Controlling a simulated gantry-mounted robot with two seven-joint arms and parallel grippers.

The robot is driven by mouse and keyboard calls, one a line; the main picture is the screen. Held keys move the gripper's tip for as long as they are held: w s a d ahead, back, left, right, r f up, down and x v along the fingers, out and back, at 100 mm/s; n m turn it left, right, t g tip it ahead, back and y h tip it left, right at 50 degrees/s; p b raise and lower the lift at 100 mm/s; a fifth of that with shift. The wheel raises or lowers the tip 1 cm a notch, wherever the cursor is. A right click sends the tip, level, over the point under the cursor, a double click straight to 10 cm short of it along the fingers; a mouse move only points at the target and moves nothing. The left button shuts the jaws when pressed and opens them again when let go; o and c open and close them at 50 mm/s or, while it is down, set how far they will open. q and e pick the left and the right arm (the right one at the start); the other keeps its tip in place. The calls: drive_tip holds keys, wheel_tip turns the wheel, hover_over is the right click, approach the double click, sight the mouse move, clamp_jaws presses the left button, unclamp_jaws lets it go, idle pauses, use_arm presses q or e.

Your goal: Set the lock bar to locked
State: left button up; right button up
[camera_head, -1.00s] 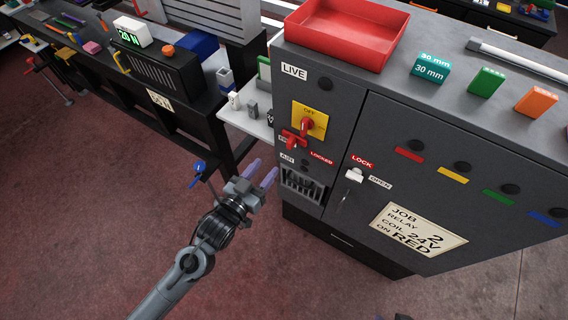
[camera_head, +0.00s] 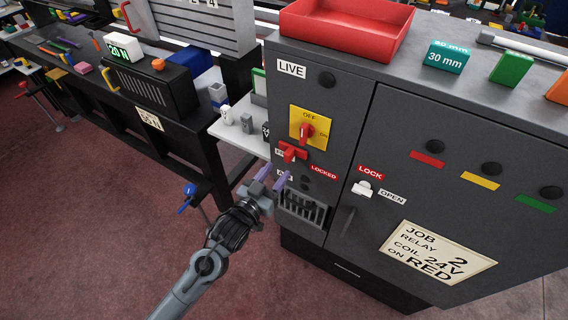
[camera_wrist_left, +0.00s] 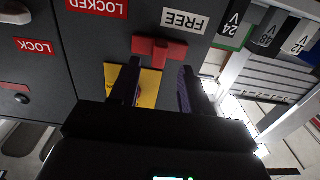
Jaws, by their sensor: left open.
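The red lock bar (camera_head: 290,152) is on the grey cabinet front, just below the yellow switch plate (camera_head: 298,117) with its red knob (camera_head: 307,131). It sits at the FREE label, left of the LOCKED label (camera_head: 323,172). In the left wrist view the red bar (camera_wrist_left: 160,49) lies beside the FREE label (camera_wrist_left: 184,20), with the LOCKED label (camera_wrist_left: 97,7) further left. My left gripper (camera_head: 276,174) is open and empty in front of the cabinet, just below the bar. In the wrist view its fingers point at the bar. My right gripper is out of view.
A white latch (camera_head: 362,188) stands between LOCK and OPEN labels on the cabinet door. A dark vent (camera_head: 302,208) lies below the lock bar. A red tray (camera_head: 345,30) and several coloured blocks are on the cabinet top. A workbench is at left.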

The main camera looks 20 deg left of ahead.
sight(286, 160)
use_arm(q)
drive_tip(key=shift+w+d+b, duration=0.2)
drive_tip(key=shift+w, duration=1.1)
drive_tip(key=shift+w+d+b, duration=0.15)
drive_tip(key=shift+w+d, duration=0.05)
drive_tip(key=shift+w, duration=1.05)
clamp_jaws()
